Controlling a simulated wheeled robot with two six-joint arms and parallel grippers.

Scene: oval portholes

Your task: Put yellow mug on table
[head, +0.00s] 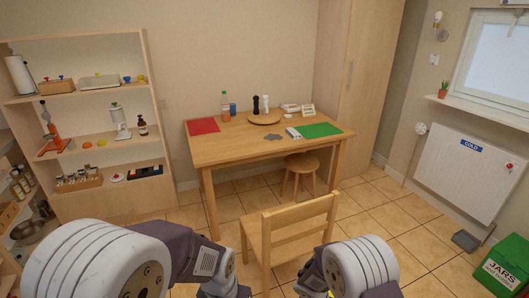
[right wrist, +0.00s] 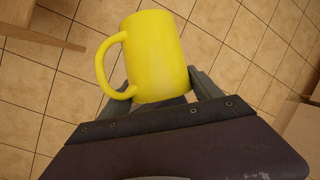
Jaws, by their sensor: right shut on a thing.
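The yellow mug (right wrist: 158,58) fills the upper middle of the right wrist view, with its handle to the left. My right gripper (right wrist: 160,92) is shut on it, one finger on each side of the lower part, above the tiled floor. In the head view only a sliver of yellow shows at the bottom edge by my right arm.
A wooden chair (head: 290,226) stands in front of the table, and a stool (head: 301,162) is partly under it. A red mat (head: 203,125), a green mat (head: 320,130) and a round board (head: 264,119) with shakers lie on the tabletop. The front left of the tabletop is clear.

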